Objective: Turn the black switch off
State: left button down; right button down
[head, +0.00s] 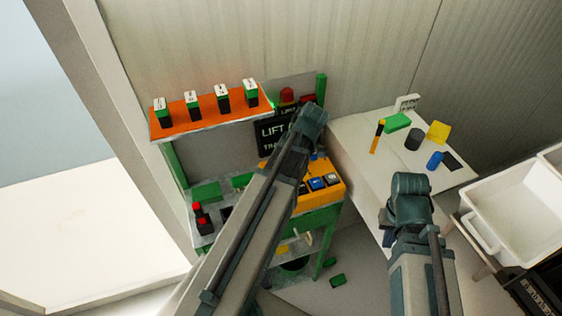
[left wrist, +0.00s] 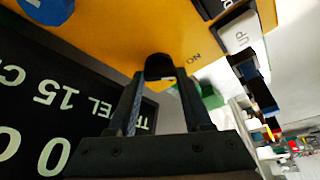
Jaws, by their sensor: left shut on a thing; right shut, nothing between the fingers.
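The black switch (left wrist: 158,66) is a rounded black knob on the yellow control panel (left wrist: 120,30), near the printed word ON. In the left wrist view my left gripper (left wrist: 160,78) has its two fingers closed on the switch from both sides. In the head view the yellow control box (head: 328,200) stands on the green workstation, with blue and white buttons on top. My left arm crosses in front of it and hides the switch and left fingertips there. My right gripper (head: 388,239) is shut and empty, low beside the white table, partly hidden by its own wrist.
A black display (head: 268,132) with white lettering stands behind the control box. An orange shelf (head: 180,131) holds several black-and-green blocks. The white table (head: 362,165) on the right bears small coloured objects. White bins (head: 500,250) stand at far right. Green pieces lie on the floor.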

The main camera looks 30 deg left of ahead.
pick_arm(q)
jog(key=m, duration=0.1)
jog(key=m+t, duration=0.1)
jog(key=m, duration=0.1)
jog(key=m+t, duration=0.1)
jog(key=m, duration=0.1)
jog(key=shift+s, duration=0.25)
jog(key=m+t, duration=0.1)
jog(key=m, duration=0.1)
jog(key=m+h, duration=0.1)
jog(key=m, duration=0.2)
jog(key=shift+t, duration=0.4)
jog(key=shift+m, duration=0.3)
jog(key=c, duration=0.6)
grip_release()
jog(key=shift+r, duration=0.1)
